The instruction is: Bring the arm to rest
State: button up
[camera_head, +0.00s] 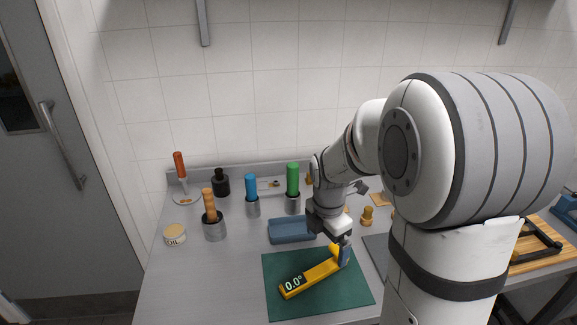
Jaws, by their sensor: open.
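My arm reaches from the right side of the view down over the counter. My gripper (344,248) is low over the green mat (285,265), fingers pointing down, at the upper right end of a yellow device (311,277) with a digital display reading 0.0°. The gripper is open. The device lies on the mat, and I cannot tell whether a finger touches it. The far finger is partly hidden.
A blue tray (291,230) sits just behind the mat. Several upright holders stand at the left and back, including a green-handled one (292,180) and a blue-handled one (251,188). A wooden board (541,244) is at the right.

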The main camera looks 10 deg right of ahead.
jog(key=s+a+r+m+t, duration=0.1)
jog(key=s+r+m, duration=0.3)
jog(key=s+m, duration=0.3)
jog(key=s+a+r+m+t, duration=0.1)
jog(key=s+r+m, duration=0.4)
jog(key=m, duration=1)
jog(key=shift+s+a+m+t+y, duration=0.3)
jog(key=shift+s+t, duration=0.2)
jog(key=shift+s, duration=1.1)
jog(key=shift+r, duration=0.1)
jog(key=shift+c, duration=0.3)
